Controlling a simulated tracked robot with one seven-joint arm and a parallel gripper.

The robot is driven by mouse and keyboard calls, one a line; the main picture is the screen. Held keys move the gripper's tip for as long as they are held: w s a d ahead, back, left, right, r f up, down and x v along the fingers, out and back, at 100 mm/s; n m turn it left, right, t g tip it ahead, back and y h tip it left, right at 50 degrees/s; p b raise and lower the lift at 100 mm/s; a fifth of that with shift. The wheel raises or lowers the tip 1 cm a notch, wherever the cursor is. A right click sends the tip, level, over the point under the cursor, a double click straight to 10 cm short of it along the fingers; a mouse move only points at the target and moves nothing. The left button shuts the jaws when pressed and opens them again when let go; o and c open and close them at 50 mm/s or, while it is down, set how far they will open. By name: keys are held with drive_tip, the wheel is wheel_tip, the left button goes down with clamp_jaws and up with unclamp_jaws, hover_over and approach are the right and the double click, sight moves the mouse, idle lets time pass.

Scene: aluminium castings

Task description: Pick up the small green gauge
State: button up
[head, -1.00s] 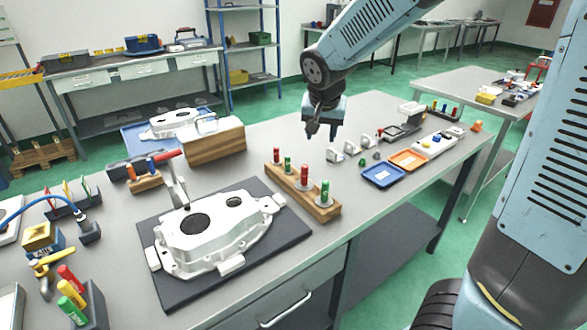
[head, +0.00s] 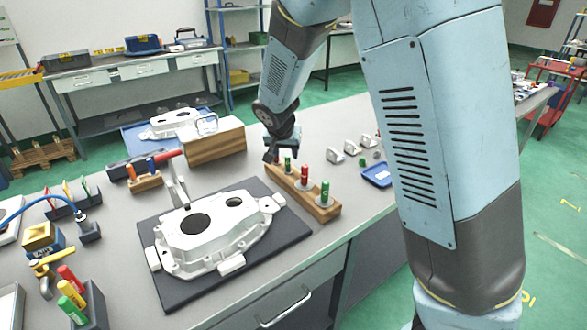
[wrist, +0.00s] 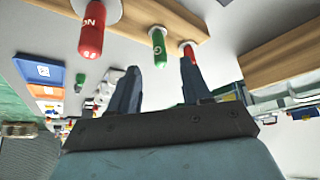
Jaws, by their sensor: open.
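The small green gauge (head: 287,163) stands in a wooden block (head: 332,212) beside the casting. The wrist view shows it (wrist: 158,45) with a white letter, just beyond and between my fingertips. My gripper (head: 271,158) is open and empty above the block's far end. Its two dark fingers also show in the wrist view (wrist: 160,68). The small red gauge (wrist: 188,50) is close to the right fingertip and is mostly hidden by my gripper in the head view. A larger red gauge (head: 304,174) and a larger green gauge (head: 325,190) stand nearer along the block.
A white casting (head: 215,240) lies on a dark mat (head: 290,238) at the left. A long wooden box (head: 215,148) stands behind. A blue tray (head: 376,174) and small metal parts (head: 352,147) are to the right. My arm covers much of the right side.

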sight(288, 162)
drive_tip(key=shift+w+x, duration=0.2)
drive_tip(key=shift+x, duration=3.7)
drive_tip(key=shift+r, duration=0.1)
drive_tip(key=shift+c, duration=0.4)
clamp_jaws()
